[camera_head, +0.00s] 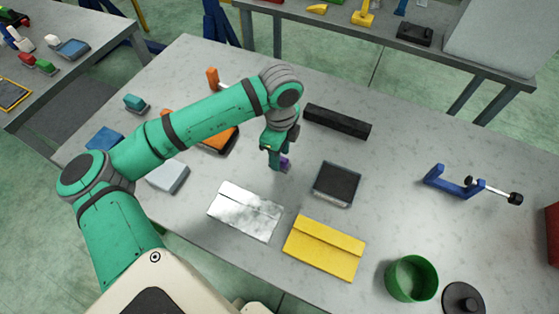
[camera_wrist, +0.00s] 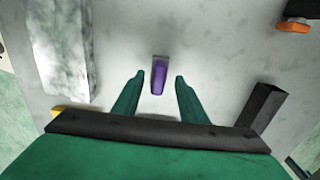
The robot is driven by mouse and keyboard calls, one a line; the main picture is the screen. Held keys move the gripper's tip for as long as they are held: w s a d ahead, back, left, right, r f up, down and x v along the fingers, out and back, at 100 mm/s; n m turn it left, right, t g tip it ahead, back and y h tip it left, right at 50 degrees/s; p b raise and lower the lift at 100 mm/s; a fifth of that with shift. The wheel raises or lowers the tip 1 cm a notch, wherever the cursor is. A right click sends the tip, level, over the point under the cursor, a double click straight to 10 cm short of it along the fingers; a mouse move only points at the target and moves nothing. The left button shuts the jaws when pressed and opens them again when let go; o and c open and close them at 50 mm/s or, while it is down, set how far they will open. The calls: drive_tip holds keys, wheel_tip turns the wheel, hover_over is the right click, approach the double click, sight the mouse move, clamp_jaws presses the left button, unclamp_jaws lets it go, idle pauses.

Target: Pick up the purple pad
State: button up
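The purple pad (camera_wrist: 158,78) is a small, narrow purple block with a greyish end, lying on the grey table. In the wrist view it sits just past my gripper (camera_wrist: 157,80), centred between the two green fingers. The fingers are apart and nothing is held between them. In the head view my gripper (camera_head: 277,164) points down over the table, and the purple pad (camera_head: 285,163) shows at its right side, partly hidden by the gripper. I cannot tell the exact height of the fingertips above the table.
A black bar (camera_head: 338,121) lies behind my gripper. A dark square block (camera_head: 337,184) is to the right, with a silver sheet (camera_head: 245,211) and a yellow folder-like plate (camera_head: 324,248) in front. A blue clamp (camera_head: 455,183) and green cup (camera_head: 411,278) are farther right.

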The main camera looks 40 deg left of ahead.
drive_tip(key=shift+s+f, duration=0.1)
drive_tip(key=shift+f, duration=0.8)
clamp_jaws()
drive_tip(key=shift+a, duration=0.1)
drive_tip(key=shift+r, duration=0.1)
